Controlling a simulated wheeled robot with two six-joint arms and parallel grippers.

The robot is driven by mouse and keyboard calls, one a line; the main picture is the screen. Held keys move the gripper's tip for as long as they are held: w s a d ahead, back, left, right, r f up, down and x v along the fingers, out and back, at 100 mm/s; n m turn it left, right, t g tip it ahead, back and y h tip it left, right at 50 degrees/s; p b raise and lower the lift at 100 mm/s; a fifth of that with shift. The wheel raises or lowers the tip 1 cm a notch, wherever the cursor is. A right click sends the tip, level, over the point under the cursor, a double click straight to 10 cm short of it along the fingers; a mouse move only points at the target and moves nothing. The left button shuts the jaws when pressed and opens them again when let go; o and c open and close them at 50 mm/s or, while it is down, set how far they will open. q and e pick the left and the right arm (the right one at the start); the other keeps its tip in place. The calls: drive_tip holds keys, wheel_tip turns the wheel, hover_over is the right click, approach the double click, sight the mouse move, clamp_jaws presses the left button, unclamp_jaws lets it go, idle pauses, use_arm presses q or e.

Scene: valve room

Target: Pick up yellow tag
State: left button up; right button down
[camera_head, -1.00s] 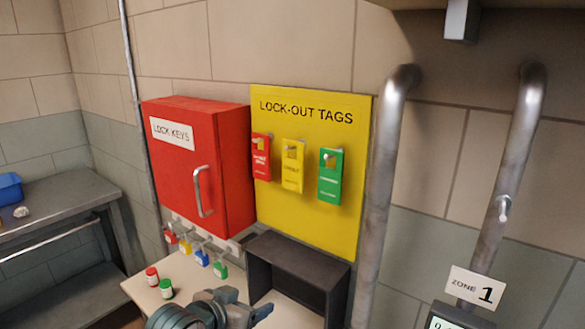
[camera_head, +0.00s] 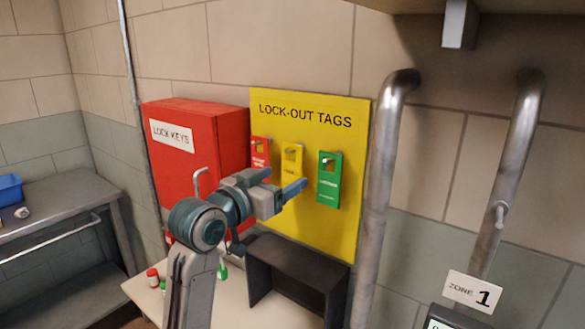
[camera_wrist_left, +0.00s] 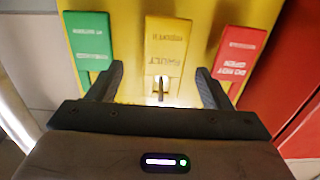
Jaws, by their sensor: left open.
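The yellow tag (camera_head: 292,154) hangs on a peg on the yellow lock-out tags board (camera_head: 345,228), between a red tag (camera_head: 260,150) and a green tag (camera_head: 329,178). My left gripper (camera_head: 281,182) is open in front of the board and hides the yellow tag's lower part. In the left wrist view, turned upside down, the yellow tag (camera_wrist_left: 166,45) shows between the two open fingers (camera_wrist_left: 160,70), with its peg below. The green tag (camera_wrist_left: 90,42) is beside the left finger and the red tag (camera_wrist_left: 239,55) beside the right one. I cannot tell whether the fingers touch anything. My right gripper is not in view.
A red lock keys box (camera_head: 205,118) is left of the board. A dark open box (camera_head: 297,252) stands below it. A vertical pipe (camera_head: 382,190) runs close on the right. Small red and green containers (camera_head: 153,278) stand on the ledge at lower left.

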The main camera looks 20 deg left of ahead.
sight(291, 173)
use_arm(q)
drive_tip(key=shift+w+d+p, duration=0.15)
drive_tip(key=shift+w+p, duration=0.15)
drive_tip(key=shift+w, duration=0.3)
drive_tip(key=x, duration=0.1)
drive_tip(key=p+x, duration=0.1)
drive_tip(key=x, duration=0.1)
drive_tip(key=shift+w, duration=0.35)
drive_tip(key=shift+w+d+f, duration=0.1)
drive_tip(key=shift+w+f, duration=0.05)
drive_tip(key=shift+w, duration=0.2)
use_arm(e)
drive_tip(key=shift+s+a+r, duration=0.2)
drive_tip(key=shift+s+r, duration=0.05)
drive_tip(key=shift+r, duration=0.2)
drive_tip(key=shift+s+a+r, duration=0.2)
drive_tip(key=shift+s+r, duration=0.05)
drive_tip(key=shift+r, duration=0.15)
use_arm(q)
drive_tip(key=shift+c, duration=0.4)
drive_tip(key=c, duration=0.7)
drive_tip(key=shift+c, duration=1.3)
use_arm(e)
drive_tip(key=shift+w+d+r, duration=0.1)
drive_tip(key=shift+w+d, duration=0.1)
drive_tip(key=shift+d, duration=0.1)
